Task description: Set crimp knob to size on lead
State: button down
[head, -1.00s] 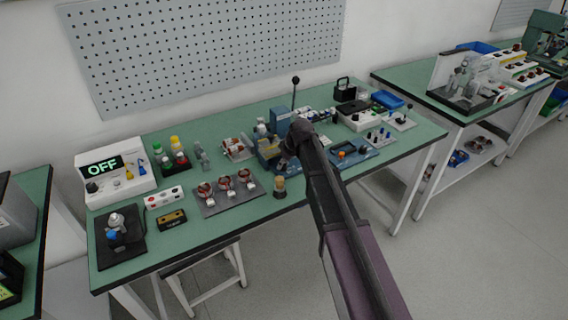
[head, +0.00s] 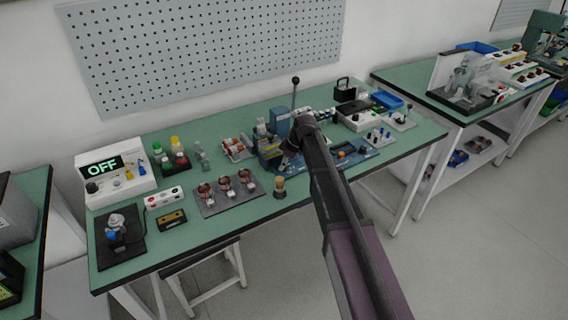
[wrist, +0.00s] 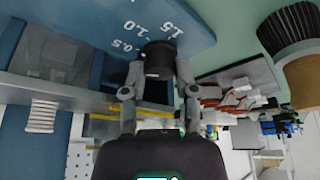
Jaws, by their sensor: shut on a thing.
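A black knob (wrist: 159,59) sits on the blue face of the crimp press (wrist: 185,12), next to the printed marks 0.5, 1.0 and 1.5. My gripper (wrist: 158,72) is shut on the knob, with one finger on each side. I cannot read the knob's pointer clearly. In the head view, the blue press (head: 280,122) with its upright black-knobbed lever stands mid-bench, and my gripper (head: 287,161) is low at its front; my arm hides part of it. I cannot pick out the lead or its size.
A plate with several copper-wound stators (head: 228,190) lies left of my gripper. A brush with a wooden top (head: 279,187) stands near the front edge; it looms close in the wrist view (wrist: 292,38). A box reading OFF (head: 115,172) is at far left. Bare green bench lies along the front.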

jog(key=shift+c, duration=2)
grip_release()
jog(key=shift+m, duration=0.3)
jog(key=shift+s+m+t+h, duration=0.15)
jog(key=shift+m+t, duration=0.3)
jog(key=shift+m, duration=0.55)
jog(key=shift+w+m+t+h, duration=0.15)
jog(key=shift+m+t, duration=0.3)
jog(key=shift+m, duration=0.55)
jog(key=shift+s+a+m+t+h, duration=0.1)
jog(key=shift+m+t+h, duration=0.3)
jog(key=shift+m, duration=1)
jog(key=shift+m+t+h, duration=0.3)
jog(key=shift+m+h, duration=0.1)
jog(key=shift+m, duration=1)
jog(key=p+v, duration=1.3)
jog(key=v, duration=0.1)
jog(key=s+d+r+m+g+h+p, duration=0.1)
jog(key=s+d+r+m+g+p, duration=0.1)
jog(key=s+d, duration=1.2)
jog(key=shift+d+r+m+g+h+p, duration=0.3)
jog(key=shift+d+m+h+p, duration=0.1)
jog(key=shift+d+m+p, duration=0.55)
